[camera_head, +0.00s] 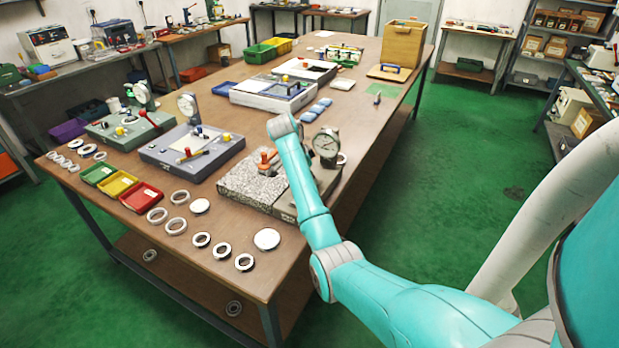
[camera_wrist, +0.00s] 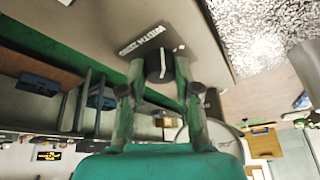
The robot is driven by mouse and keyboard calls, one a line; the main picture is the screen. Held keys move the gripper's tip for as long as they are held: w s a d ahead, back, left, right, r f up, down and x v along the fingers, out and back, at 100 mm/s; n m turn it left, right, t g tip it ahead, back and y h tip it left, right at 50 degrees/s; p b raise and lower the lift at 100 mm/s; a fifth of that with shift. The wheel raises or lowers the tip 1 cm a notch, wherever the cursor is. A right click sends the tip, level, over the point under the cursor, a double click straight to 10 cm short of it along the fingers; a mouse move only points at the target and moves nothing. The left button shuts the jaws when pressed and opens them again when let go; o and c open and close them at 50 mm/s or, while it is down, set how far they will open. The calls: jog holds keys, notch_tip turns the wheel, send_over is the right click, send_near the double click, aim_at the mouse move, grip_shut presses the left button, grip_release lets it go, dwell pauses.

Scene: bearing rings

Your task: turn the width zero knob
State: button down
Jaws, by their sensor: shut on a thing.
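The width zero knob (camera_wrist: 154,68) is black with a white mark and shows in the wrist view, beside a dark label plate (camera_wrist: 150,38) reading "WIDTH ZERO". My gripper (camera_wrist: 159,72) has one finger on each side of the knob and is shut on it. In the head view my arm hides the knob and the gripper. The arm reaches over the station with a speckled granite block (camera_head: 245,184) and a round dial gauge (camera_head: 326,145).
Several bearing rings (camera_head: 222,250) and a white disc (camera_head: 267,239) lie at the table's near end. Green, yellow and red trays (camera_head: 142,198) stand to the left. Other gauge stations (camera_head: 192,149) stand on the table. The green floor right of the table is open.

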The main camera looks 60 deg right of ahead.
jog(key=c, duration=0.8)
grip_release()
jog(key=shift+a+r, duration=0.1)
jog(key=shift+r, duration=0.1)
jog(key=w+a, duration=0.1)
jog(key=a, duration=0.2)
jog(key=w+a, duration=0.2)
jog(key=a, duration=0.2)
jog(key=w+a, duration=0.2)
jog(key=a, duration=0.2)
jog(key=shift+w+a+r, duration=0.1)
jog(key=shift+r, duration=0.15)
